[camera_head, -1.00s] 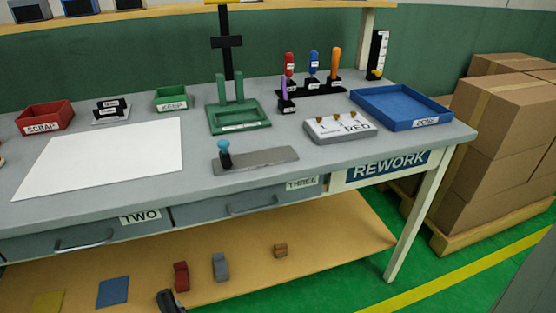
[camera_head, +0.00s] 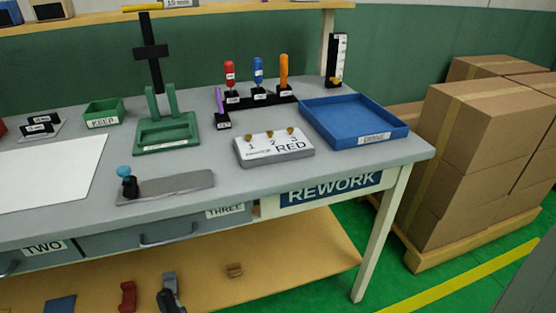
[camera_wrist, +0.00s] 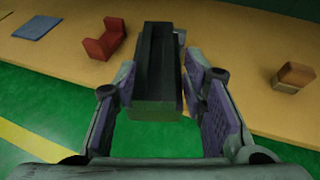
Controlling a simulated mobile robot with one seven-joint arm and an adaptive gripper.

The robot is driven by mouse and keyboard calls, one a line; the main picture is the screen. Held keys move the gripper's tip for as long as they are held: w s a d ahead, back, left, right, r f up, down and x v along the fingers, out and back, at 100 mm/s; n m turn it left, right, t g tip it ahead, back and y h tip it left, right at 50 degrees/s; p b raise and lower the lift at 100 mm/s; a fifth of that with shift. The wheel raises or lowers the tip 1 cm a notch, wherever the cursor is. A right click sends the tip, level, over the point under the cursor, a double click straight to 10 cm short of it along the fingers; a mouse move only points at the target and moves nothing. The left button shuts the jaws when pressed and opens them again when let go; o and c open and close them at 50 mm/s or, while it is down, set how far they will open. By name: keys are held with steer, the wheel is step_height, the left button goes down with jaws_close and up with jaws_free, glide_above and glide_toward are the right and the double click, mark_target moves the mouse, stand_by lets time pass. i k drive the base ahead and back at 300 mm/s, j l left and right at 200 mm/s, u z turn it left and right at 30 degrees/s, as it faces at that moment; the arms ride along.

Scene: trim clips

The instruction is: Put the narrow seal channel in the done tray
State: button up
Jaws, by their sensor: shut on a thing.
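A dark narrow channel (camera_wrist: 158,70), which I take for the narrow seal channel, is held between the purple-padded fingers of my gripper (camera_wrist: 160,88). Its open groove shows from above and its near end face looks greenish. In the head view my gripper (camera_head: 173,300) is a small dark shape at the bottom edge, in front of the lower shelf; the held part is hard to make out there. The blue done tray (camera_head: 388,137) stands on the bench top at the right end, empty, its front label blurred. It is not in the wrist view.
The lower shelf (camera_head: 285,248) holds a red bracket (camera_head: 128,295), a grey piece (camera_head: 168,281) and a small brown block (camera_head: 234,270). Stacked cartons (camera_head: 460,165) stand right of the bench.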

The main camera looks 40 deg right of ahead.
mark_target(374, 133)
steer(key=k+l, duration=0.1)
steer(key=l, duration=0.3)
steer(key=k+l, duration=0.15)
steer(key=l, duration=0.2)
steer(key=k+l, duration=0.1)
steer(key=l, duration=0.3)
steer(key=k+l, duration=0.1)
steer(key=l, duration=0.3)
steer(key=k+l, duration=0.15)
steer(key=l, duration=0.2)
